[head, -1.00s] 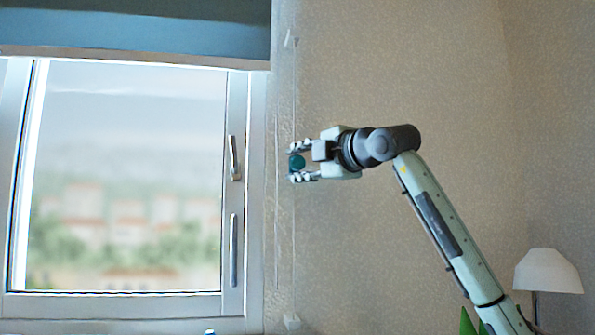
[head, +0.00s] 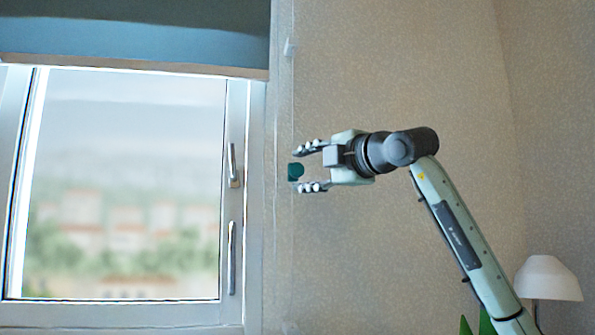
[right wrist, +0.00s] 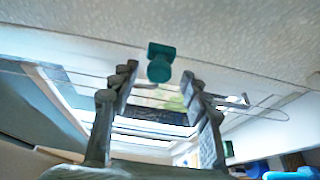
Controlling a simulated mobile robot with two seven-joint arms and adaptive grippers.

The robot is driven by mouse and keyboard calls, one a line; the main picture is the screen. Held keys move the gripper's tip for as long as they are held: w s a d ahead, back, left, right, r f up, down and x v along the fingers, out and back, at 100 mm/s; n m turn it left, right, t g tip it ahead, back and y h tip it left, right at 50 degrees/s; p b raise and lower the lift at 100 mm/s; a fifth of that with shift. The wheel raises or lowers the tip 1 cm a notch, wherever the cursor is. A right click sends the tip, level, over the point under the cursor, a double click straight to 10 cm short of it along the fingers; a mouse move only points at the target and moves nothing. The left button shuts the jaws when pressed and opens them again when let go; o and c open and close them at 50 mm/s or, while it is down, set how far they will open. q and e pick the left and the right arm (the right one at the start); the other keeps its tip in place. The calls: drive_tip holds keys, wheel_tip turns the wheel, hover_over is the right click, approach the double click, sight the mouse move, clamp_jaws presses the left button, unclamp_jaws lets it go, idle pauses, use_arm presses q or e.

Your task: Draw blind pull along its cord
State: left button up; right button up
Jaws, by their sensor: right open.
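The blind pull is a small teal knob (head: 295,172) on a thin, vertical cord (head: 293,110) beside the window frame. My right gripper (head: 306,168) is open and points left at the knob. The knob lies at the mouth of the jaws, just past the fingertips, with a gap to each finger. In the right wrist view the knob (right wrist: 160,62) also shows between and beyond the open fingertips (right wrist: 160,80). The blue blind (head: 130,43) covers the top of the window. My left gripper is not in view.
The window (head: 125,180) stands left of the cord, with handles (head: 233,165) on its right frame. A small white cord fitting (head: 289,48) is on the wall above. A white lamp (head: 547,278) stands at lower right. The wall around my arm is bare.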

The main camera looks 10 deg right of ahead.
drive_tip(key=v, duration=0.9)
